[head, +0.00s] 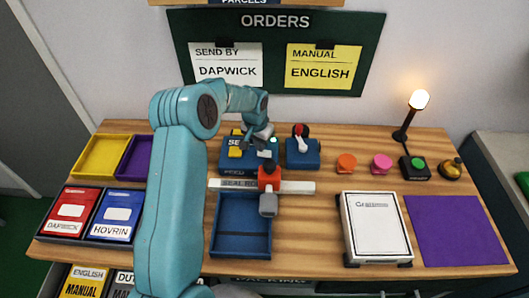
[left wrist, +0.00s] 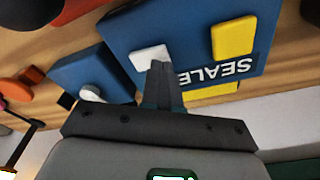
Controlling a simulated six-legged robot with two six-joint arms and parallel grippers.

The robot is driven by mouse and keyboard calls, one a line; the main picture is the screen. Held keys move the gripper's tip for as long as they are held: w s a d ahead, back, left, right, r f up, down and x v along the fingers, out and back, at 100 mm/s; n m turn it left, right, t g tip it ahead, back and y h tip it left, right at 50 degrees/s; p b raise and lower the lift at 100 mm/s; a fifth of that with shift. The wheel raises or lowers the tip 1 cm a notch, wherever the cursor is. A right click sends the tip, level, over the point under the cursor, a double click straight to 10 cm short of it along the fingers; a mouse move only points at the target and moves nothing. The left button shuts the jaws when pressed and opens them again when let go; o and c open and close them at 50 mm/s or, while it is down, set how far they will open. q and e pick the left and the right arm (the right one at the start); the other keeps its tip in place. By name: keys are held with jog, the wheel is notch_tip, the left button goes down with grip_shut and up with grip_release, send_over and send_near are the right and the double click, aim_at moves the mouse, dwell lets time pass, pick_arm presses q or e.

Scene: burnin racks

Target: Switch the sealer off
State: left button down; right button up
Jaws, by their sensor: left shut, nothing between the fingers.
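The sealer (head: 228,163) is a blue box with yellow parts on the wooden bench, partly hidden behind my left arm and gripper. In the left wrist view its blue face (left wrist: 195,30) shows a SEALE label (left wrist: 225,70), yellow blocks and a white rocker-like piece (left wrist: 150,55). My left gripper (head: 267,141) is over the sealer. In the left wrist view its shut fingertips (left wrist: 160,68) are empty and right at the white piece; I cannot tell whether they touch it. A smaller blue box (head: 303,160) with a red-topped pale lever stands to the right. My right gripper is out of view.
A pale bar with a red block (head: 268,176) lies before the sealer, above a blue tray (head: 242,258). Orange (head: 346,163) and pink (head: 381,163) knobs, a green button (head: 418,164) and a lit lamp (head: 419,99) stand right. A purple mat (head: 455,230) is bare.

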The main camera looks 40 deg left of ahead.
pick_arm(q)
jog(key=shift+f+b, duration=0.55)
jog(key=shift+f, duration=0.2)
jog(key=shift+r, duration=0.15)
jog(key=shift+r+p, duration=1.8)
jog(key=shift+r, duration=1.65)
jog(key=shift+s+f, duration=0.1)
